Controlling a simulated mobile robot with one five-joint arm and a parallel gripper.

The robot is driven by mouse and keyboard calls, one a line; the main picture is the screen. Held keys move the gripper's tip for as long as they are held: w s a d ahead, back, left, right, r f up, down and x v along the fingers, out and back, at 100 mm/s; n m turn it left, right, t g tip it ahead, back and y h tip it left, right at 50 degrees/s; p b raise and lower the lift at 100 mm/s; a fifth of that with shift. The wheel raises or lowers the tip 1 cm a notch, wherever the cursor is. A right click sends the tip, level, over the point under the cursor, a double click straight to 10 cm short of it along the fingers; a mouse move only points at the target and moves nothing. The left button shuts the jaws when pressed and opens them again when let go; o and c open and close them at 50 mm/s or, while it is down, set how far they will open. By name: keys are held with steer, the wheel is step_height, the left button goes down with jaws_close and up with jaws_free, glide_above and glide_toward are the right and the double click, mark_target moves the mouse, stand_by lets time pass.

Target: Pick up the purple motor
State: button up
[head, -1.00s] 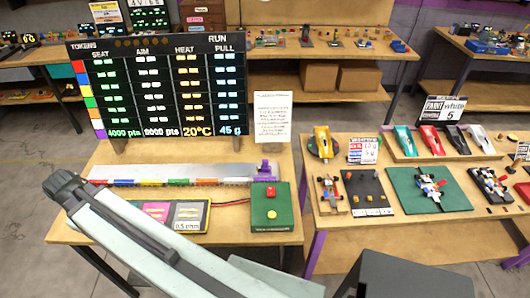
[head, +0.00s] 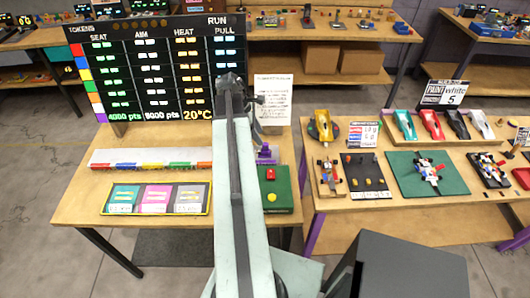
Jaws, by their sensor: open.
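A small purple piece (head: 265,153) stands by the right end of the silver track (head: 140,156), behind the green block. It looks like a fixture, and I cannot tell if it is the purple motor. Small coloured pieces, with blue, yellow, green and red among them, line the track's front edge; a purple one is too small to make out. My gripper (head: 240,88) is dark, open and raised in front of the token board, with nothing visible in it. My arm hides the track's right part.
The token board (head: 150,70) stands at the back of the left table. A tray with three coloured cards (head: 155,198) and a green block with buttons (head: 277,190) lie in front. The right table holds toy cars (head: 430,175). A dark box (head: 405,268) stands at the front.

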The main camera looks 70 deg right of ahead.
mark_target(265, 150)
steer(key=b+x, duration=0.7)
steer(key=x, duration=0.1)
steer(key=shift+w+a+f, duration=0.1)
steer(key=shift+w+a, duration=0.05)
steer(key=shift+w, duration=0.05)
jaws_close()
